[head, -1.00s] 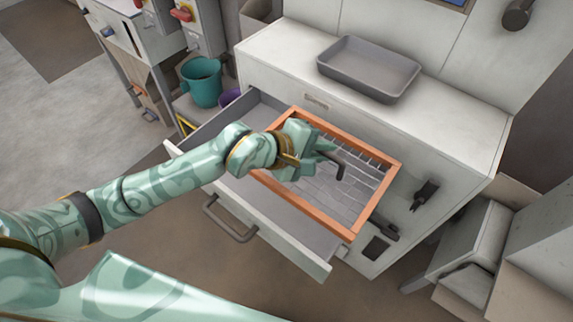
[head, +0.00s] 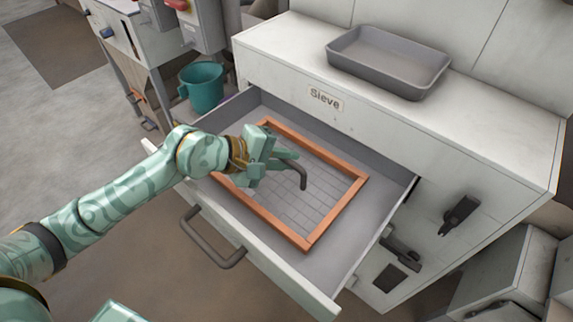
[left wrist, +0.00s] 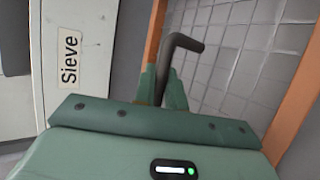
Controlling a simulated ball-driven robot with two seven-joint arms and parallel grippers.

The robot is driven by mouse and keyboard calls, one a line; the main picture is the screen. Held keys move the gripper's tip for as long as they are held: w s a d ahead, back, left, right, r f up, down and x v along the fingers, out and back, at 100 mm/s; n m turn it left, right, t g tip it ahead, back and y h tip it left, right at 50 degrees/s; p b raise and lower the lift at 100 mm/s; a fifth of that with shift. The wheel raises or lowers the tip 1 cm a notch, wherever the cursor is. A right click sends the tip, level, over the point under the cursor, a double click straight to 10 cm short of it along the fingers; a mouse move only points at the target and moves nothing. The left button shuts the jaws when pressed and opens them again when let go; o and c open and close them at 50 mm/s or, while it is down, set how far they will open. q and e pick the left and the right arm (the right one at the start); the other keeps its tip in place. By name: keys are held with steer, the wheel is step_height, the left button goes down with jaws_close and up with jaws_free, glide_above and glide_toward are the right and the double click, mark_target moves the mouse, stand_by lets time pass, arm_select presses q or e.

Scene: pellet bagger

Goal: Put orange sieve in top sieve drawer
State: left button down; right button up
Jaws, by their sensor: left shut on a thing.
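The orange sieve (head: 320,151), a rectangular orange frame with a wire mesh, lies flat or nearly flat within the outline of the open top drawer (head: 286,276). I cannot tell whether it touches the drawer floor. My left gripper (head: 284,162) is shut on the sieve's dark bent handle (head: 302,180). The left wrist view shows the handle (left wrist: 181,45) between the fingers (left wrist: 163,88), with the mesh and orange frame (left wrist: 296,112) beyond. A "Sieve" label (head: 325,98) marks the cabinet above the drawer. My right gripper is not in view.
A grey tray (head: 390,62) stands on the white cabinet top (head: 290,38). A teal bucket (head: 203,88) is left of the cabinet. The drawer's grey pull (head: 210,240) sticks out in front. Dark latches (head: 459,215) are on the cabinet's front at right.

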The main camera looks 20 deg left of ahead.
arm_select(q)
steer(key=shift+f, duration=0.9)
steer(key=shift+r, duration=0.15)
steer(key=c, duration=1.5)
jaws_free()
steer(key=shift+o, duration=0.2)
steer(key=p+v, duration=0.3)
steer(key=v, duration=0.9)
